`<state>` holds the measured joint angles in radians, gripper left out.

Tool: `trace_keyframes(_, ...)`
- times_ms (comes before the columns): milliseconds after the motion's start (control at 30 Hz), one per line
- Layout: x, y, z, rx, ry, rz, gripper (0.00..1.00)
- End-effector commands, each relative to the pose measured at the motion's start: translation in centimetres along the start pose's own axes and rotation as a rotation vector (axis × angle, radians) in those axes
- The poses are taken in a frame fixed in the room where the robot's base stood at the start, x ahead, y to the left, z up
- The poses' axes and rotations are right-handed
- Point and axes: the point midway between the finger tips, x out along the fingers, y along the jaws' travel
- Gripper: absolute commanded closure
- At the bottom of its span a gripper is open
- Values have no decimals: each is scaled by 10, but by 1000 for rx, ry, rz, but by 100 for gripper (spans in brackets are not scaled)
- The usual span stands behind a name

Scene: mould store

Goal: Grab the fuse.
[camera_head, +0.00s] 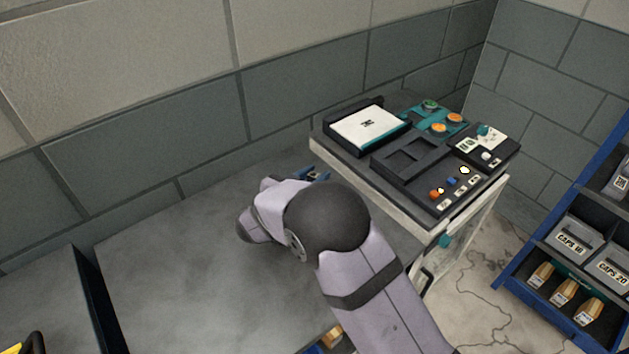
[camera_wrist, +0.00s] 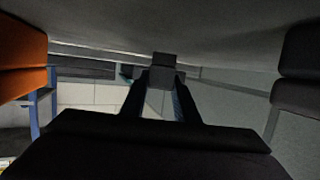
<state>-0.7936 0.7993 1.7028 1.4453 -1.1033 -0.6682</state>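I cannot pick out the fuse with certainty. Small tan pieces with pale labels, one of them here (camera_head: 563,292), stand in a row in the blue rack at the right. Another tan piece (camera_head: 332,339) shows partly at the bottom edge, behind my arm. In the wrist view the dark parts of my gripper (camera_wrist: 163,85) reach forward to a dark block-like end. I cannot tell whether they hold anything.
A cabinet with a control panel (camera_head: 405,165) stands right of my wrist, close to it. A blue rack (camera_head: 545,315) with grey boxes stands far right. A dark-walled bin (camera_head: 95,300) is at the left. The worktop's left middle is clear.

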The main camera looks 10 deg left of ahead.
Motion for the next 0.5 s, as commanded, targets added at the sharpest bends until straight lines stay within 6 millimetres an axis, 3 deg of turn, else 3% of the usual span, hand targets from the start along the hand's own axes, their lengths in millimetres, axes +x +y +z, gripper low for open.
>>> trace_keyframes(67,0,0,0,0,0,0,94)
trace_keyframes(500,-3,0,-9,3,0,0,94)
